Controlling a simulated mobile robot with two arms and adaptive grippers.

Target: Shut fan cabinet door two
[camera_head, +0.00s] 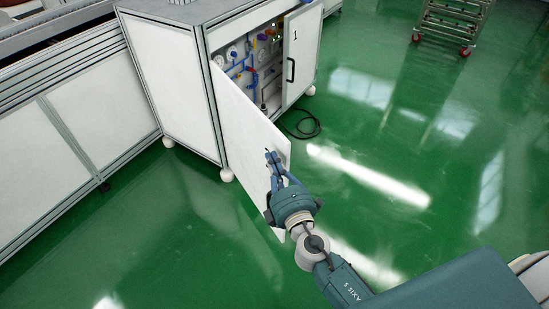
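The fan cabinet (165,75) stands at the upper middle. Its left door, a plain white panel (240,128), is swung out toward me from the left side of the opening; I take it as door two, though no number shows on it. Contact and finger gap are unclear. My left gripper is out of view.
Gauges and blue and red pipes (252,58) show inside the cabinet. A black cable (303,125) lies on the green floor beside it. A wheeled rack (452,22) stands at the top right. A long white conveyor unit (75,125) is at left. The floor at right is clear.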

